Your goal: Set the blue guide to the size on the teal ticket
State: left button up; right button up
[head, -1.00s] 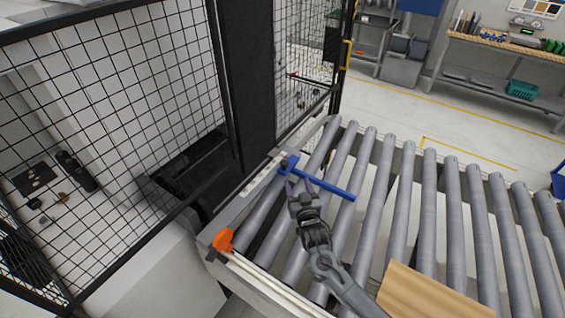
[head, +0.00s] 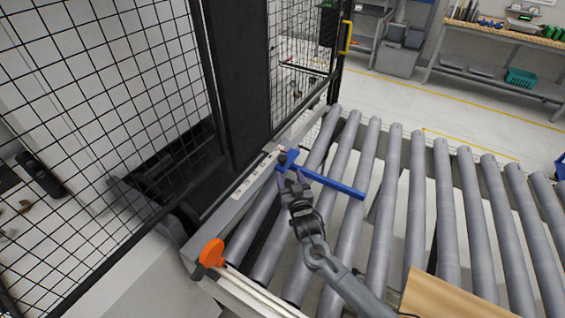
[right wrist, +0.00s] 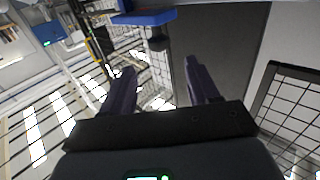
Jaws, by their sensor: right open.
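The blue guide (head: 330,182) lies across the rollers, with its head and a dark knob (head: 283,157) at the left end by a white scale strip (head: 256,172) on the conveyor's side rail. My right gripper (head: 291,177) is just in front of the guide's head. In the right wrist view its two fingers (right wrist: 158,88) are apart with nothing between them, and the blue guide (right wrist: 145,18) shows just beyond their tips. Whether a finger touches the guide, I cannot tell. The scale's marks are too small to read. I see no teal ticket. My left gripper is not in view.
An orange stop (head: 210,252) stands at the near left corner of the conveyor. A wooden panel (head: 450,298) lies on the rollers at the front. Black mesh fencing (head: 110,110) borders the left side. The rollers (head: 415,200) right of the guide are clear.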

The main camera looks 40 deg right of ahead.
aim_at(284, 162)
jog(key=b+x, duration=0.6)
jog(key=x, duration=0.2)
jog(key=shift+w+d+f, duration=0.1)
jog(key=shift+w+f, duration=0.05)
jog(key=shift+f, duration=0.05)
jog(key=shift+w+d+r+b, duration=0.2)
jog(key=shift+w+d+b, duration=0.1)
jog(key=shift+w+b, duration=0.45)
grip_shut()
